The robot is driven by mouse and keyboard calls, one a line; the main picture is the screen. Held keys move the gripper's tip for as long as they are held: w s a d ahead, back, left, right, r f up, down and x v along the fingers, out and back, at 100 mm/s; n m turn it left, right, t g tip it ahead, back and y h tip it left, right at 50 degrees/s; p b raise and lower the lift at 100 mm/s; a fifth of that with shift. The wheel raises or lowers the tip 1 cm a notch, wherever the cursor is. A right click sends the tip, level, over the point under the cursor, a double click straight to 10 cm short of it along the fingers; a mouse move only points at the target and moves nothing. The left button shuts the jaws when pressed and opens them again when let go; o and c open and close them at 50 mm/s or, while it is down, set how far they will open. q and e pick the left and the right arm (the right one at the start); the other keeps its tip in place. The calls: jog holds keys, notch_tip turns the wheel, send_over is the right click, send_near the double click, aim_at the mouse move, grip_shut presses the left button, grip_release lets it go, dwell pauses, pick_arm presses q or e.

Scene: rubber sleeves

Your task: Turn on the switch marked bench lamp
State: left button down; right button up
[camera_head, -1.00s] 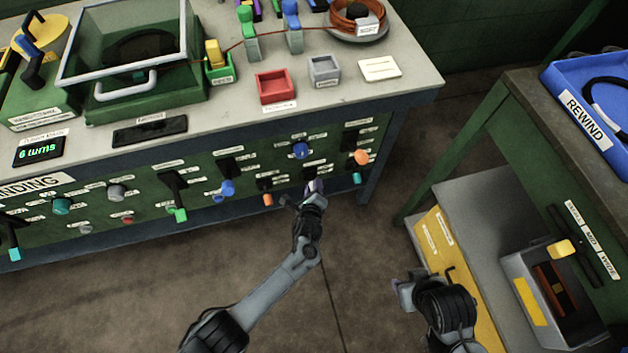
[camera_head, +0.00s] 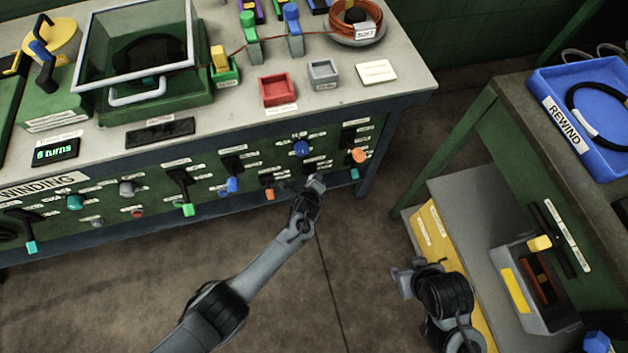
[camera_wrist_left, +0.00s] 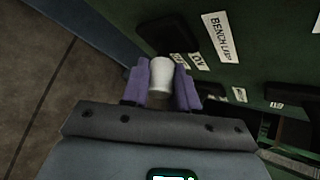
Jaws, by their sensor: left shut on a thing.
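The bench lamp label (camera_wrist_left: 220,37) is on the green panel in the left wrist view, with a small ON label (camera_wrist_left: 197,61) beside it. A white switch handle (camera_wrist_left: 175,68) stands out from a dark slot next to these labels. My left gripper (camera_wrist_left: 161,82) has its purple fingers on either side of the handle and is shut on it. In the head view my left gripper (camera_head: 315,185) is at the lower right part of the bench's front panel and largely hides this switch. My right gripper (camera_head: 406,274) hangs empty-looking near the yellow box; its finger opening is unclear.
Other coloured switches and knobs crowd the panel, including an orange handle (camera_head: 269,194), a blue knob (camera_head: 301,148) and an orange knob (camera_head: 358,156). A side table with a blue rewind tray (camera_head: 556,118) stands at right. The floor in front is clear.

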pick_arm(q)
jog(key=c, duration=0.9)
grip_release()
jog(key=shift+w+a+r, duration=0.1)
jog(key=shift+w, duration=0.05)
jog(key=shift+s+a+r+p, duration=0.1)
jog(key=shift+s+r+p, duration=0.4)
jog(key=shift+p, duration=0.2)
jog(key=p+v, duration=0.6)
jog(key=v, duration=0.3)
jog(key=shift+s, duration=0.25)
